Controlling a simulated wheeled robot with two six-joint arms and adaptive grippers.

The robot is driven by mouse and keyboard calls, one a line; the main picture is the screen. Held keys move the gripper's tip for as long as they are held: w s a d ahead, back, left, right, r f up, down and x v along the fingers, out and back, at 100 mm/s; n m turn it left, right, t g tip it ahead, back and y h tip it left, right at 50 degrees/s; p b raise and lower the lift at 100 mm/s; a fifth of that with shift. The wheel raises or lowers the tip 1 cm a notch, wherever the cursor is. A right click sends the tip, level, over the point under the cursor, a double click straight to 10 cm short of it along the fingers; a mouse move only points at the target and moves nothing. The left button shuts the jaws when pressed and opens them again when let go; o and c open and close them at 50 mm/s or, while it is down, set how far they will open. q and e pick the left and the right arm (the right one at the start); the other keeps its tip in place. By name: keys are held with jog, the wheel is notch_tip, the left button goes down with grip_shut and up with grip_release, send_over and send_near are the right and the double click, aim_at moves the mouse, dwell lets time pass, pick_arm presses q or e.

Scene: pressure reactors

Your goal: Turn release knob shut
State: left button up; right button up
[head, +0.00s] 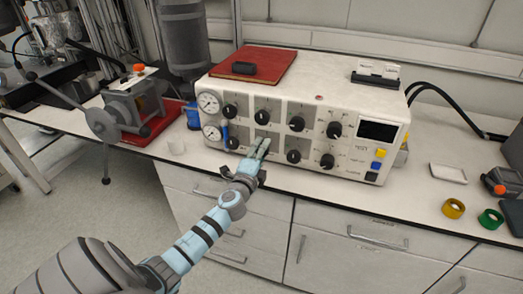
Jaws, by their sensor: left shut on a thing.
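The white control box (345,95) stands on the bench with two rows of black knobs on its front panel. My left gripper (262,146) is at the lower row, in front of the second knob place from the left. It is shut on a knob there, which the fingers hide. The lower-left knob (232,143) is just left of the fingers, and another lower knob (293,156) is to the right. The labels are too small to read, so which knob is the release knob cannot be told. My right gripper is not in view.
Two round gauges (209,102) are at the panel's left end, with a dark display (377,131) at the right. A yellow ring (453,208) and a green ring (490,222) lie on the right bench.

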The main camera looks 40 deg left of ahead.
pick_arm(q)
jog(key=m+p, duration=0.1)
jog(key=m, duration=0.4)
jog(key=shift+f+m, duration=0.1)
jog(key=shift+m, duration=0.2)
dwell(0.4)
jog(key=o, duration=1.1)
jog(key=shift+o, duration=0.2)
jog(key=v, duration=1.2)
jog(key=shift+d, duration=0.1)
